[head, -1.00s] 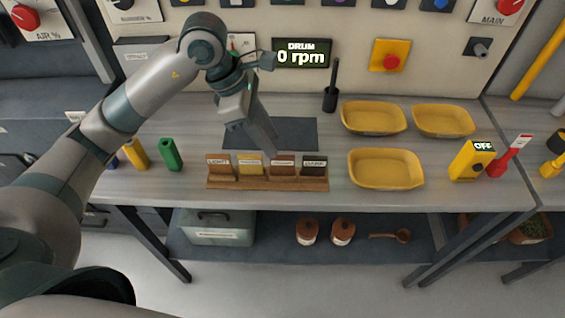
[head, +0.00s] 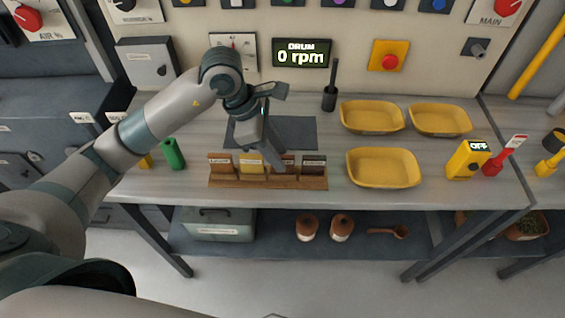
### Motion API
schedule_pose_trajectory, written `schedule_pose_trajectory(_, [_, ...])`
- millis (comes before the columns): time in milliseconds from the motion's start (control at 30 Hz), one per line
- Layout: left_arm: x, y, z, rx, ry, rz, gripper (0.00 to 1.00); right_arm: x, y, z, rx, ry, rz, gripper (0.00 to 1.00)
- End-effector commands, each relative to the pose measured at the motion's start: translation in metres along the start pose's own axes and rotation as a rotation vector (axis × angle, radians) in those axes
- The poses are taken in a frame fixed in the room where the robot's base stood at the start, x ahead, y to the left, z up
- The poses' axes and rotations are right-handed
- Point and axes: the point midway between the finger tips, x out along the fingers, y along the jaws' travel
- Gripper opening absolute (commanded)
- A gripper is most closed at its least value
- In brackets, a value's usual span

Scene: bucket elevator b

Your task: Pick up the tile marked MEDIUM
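My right gripper is not in view.
A dark mat (head: 300,130) lies behind the rack. Yellow trays (head: 384,168) stand to the right, and a black holder with a brush (head: 330,98) stands behind. A green cylinder (head: 173,154) is to the left. The bench front between rack and edge is clear.

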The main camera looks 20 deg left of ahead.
Motion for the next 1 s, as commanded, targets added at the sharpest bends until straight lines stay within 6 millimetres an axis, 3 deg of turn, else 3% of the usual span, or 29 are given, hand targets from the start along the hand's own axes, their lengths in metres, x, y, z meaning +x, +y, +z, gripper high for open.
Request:
schedule_pose_trajectory(100, [0.01,-0.004,0.002,-0.002,-0.001,-0.004,0.31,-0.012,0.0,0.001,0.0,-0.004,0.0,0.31])
schedule_pose_trajectory(300, [0.03,-0.003,0.001,-0.001,-0.001,-0.002,0.31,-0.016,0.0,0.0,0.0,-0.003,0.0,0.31])
schedule_pose_trajectory(800, [0.032,-0.002,0.0,0.0,-0.001,0.0,0.31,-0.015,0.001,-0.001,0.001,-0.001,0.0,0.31])
schedule_pose_trajectory(933, [0.032,-0.002,0.0,0.0,-0.001,0.0,0.0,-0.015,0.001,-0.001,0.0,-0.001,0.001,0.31])
schedule_pose_trajectory(1000, [0.032,-0.002,0.0,0.0,-0.001,0.0,0.0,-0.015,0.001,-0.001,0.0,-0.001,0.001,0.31])
